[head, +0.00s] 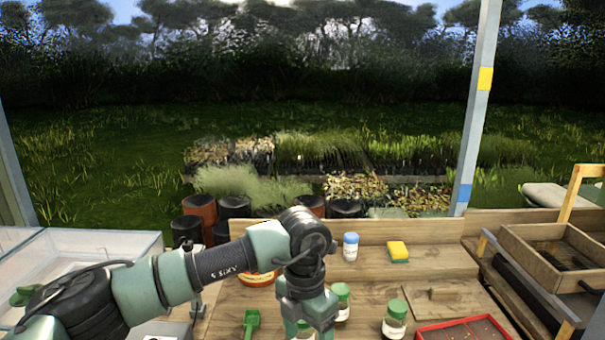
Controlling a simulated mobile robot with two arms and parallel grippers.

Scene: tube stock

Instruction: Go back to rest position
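My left arm reaches in from the left across the wooden bench (225,310). Its gripper (306,326) points down near the front middle of the bench. A jar (303,333) shows partly below and between the fingers; whether they grip it or are only around it, I cannot tell. My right arm and gripper are not in view.
Jars with green lids (341,291) (397,309) stand close right of the gripper. A blue-capped bottle (350,247) and yellow sponge (398,252) stand behind. A green scoop (251,322), red-rimmed tray (463,324), wooden crate (530,262) and clear bin (90,240) are around.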

